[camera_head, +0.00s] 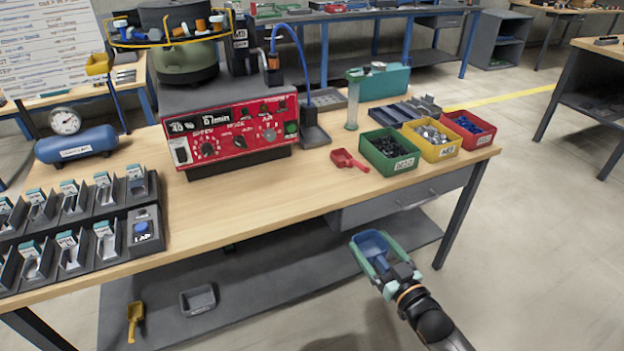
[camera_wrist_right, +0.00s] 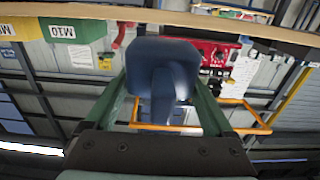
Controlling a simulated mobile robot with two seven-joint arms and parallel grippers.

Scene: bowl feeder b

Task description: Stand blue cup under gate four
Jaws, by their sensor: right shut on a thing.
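The blue cup (camera_head: 369,244) is held between the green fingers of my right gripper (camera_head: 376,248), in front of the bench and beyond its front edge. In the right wrist view the blue cup (camera_wrist_right: 163,68) fills the space between the two fingers (camera_wrist_right: 164,95). Its open side shows in the head view. A grey rack (camera_head: 130,212) with two rows of slot-like stations, small labels and a blue button stands at the bench's left end. I cannot read which station is gate four. My left gripper is out of view.
A red control box (camera_head: 235,135) carries a bowl feeder (camera_head: 185,60). A red scoop (camera_head: 348,160), a green bin (camera_head: 366,150), a yellow bin (camera_head: 455,150) and a red bin (camera_head: 487,136) stand at the right. The bench top (camera_head: 270,205) is clear along its middle front.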

